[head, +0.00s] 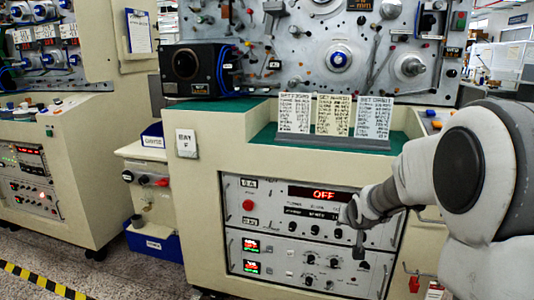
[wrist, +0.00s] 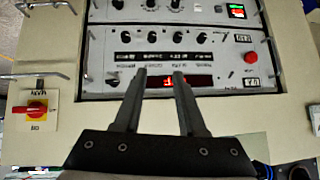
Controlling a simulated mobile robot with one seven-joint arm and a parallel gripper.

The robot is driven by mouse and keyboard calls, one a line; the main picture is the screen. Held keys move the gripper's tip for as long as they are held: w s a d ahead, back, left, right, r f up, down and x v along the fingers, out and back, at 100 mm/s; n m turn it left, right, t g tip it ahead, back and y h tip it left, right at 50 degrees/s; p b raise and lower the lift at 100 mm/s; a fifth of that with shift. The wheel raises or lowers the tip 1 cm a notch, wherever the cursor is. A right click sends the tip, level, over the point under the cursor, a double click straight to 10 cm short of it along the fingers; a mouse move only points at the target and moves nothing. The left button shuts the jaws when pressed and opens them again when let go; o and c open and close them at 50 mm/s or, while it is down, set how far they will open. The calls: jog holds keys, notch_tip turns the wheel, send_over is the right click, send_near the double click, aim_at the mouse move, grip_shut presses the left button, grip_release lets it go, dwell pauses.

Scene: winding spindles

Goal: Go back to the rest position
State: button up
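My gripper (head: 352,212) is in front of the control panel at the right of the head view, with my arm coming in from the right edge. In the wrist view my gripper (wrist: 159,74) has two dark fingers apart with nothing between them. The control panel (head: 270,222) is set in the front of the cream cabinet. Its red display (head: 324,194) reads OFF. The wrist view shows the panel upside down, and the fingers partly cover the display (wrist: 191,81). I cannot tell whether the fingertips touch the panel.
A winding machine face (head: 320,45) with spindles stands above the cabinet (head: 195,210). Three written cards (head: 333,114) stand on its green ledge. A red rotary switch (wrist: 37,108) is at the left in the wrist view. A blue bin (head: 153,243) stands left of the cabinet, beside open floor.

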jog(key=s+a+r+n+g, duration=0.15)
jog(key=s+r, duration=0.25)
jog(key=s, duration=0.5)
jog(key=s+a+r+g, duration=0.1)
jog(key=s+a+r, duration=0.25)
jog(key=s, duration=0.55)
jog(key=s+a+n+g+y, duration=0.1)
jog(key=s+a+n, duration=0.15)
jog(key=s, duration=1.35)
notch_tip(320, 180, up, 29)
jog(key=p, duration=2.8)
jog(key=shift+s+f+m+p, duration=0.15)
jog(key=shift+m+p, duration=0.15)
jog(key=shift+m, duration=0.1)
